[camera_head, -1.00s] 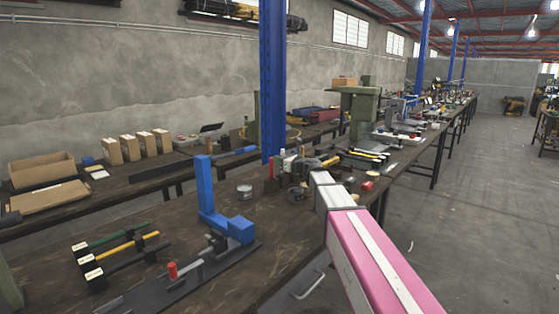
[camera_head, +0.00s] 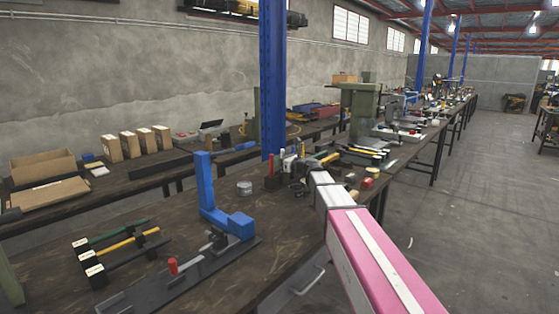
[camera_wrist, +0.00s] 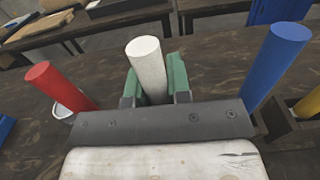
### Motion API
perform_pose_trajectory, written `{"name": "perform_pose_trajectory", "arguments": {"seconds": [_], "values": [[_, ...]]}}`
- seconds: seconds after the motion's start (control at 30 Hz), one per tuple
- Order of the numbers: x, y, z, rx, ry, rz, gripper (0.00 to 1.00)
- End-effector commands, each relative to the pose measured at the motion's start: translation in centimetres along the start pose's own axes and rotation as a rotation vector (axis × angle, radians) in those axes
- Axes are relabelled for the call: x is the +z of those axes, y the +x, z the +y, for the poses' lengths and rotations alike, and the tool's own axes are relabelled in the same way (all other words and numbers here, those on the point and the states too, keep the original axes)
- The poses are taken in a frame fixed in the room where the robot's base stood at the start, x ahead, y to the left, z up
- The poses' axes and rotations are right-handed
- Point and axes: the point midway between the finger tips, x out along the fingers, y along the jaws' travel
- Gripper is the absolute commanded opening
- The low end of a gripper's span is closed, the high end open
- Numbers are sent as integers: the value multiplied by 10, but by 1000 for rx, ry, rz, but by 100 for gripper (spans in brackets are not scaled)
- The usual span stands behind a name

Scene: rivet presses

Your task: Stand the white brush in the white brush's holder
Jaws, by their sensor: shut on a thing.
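In the wrist view, the white brush (camera_wrist: 147,66) shows as a white round handle between the two green fingers of my gripper (camera_wrist: 157,80). The gripper is shut on it. The brush's lower end is hidden behind the dark bar at the fingers' base, so I cannot tell whether it touches a holder. I cannot make out the white brush's holder. In the head view, my gripper is small and partly hidden by my arm, over the far part of the near bench (camera_head: 285,250).
In the wrist view, a red handle (camera_wrist: 58,85) stands left, a blue handle (camera_wrist: 275,60) right, and a yellow one (camera_wrist: 308,103) beyond it. In the head view, a blue press (camera_head: 212,190) and a rack of coloured-handled tools (camera_head: 120,245) occupy the near bench.

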Motion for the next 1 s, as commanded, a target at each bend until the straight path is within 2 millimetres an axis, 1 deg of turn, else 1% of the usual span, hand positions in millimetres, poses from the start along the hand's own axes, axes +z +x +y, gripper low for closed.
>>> {"name": "perform_pose_trajectory", "arguments": {"seconds": [0.37, 0.4, 0.47, 0.5, 0.73, 0.83, 0.93, 1.0], "values": [[-2, 0, 0, 0, -1, 0, 0], [-2, 0, 0, 0, -1, 0, 21], [-2, 0, 0, 0, -1, 0, 41], [-2, 0, 0, 0, -1, 0, 48], [-2, 0, 0, 0, -1, 0, 48], [-2, -4, 0, 0, -1, 0, 48], [-2, -14, 1, -1, -1, 0, 48], [-2, -25, 1, -2, -1, 0, 48]]}}
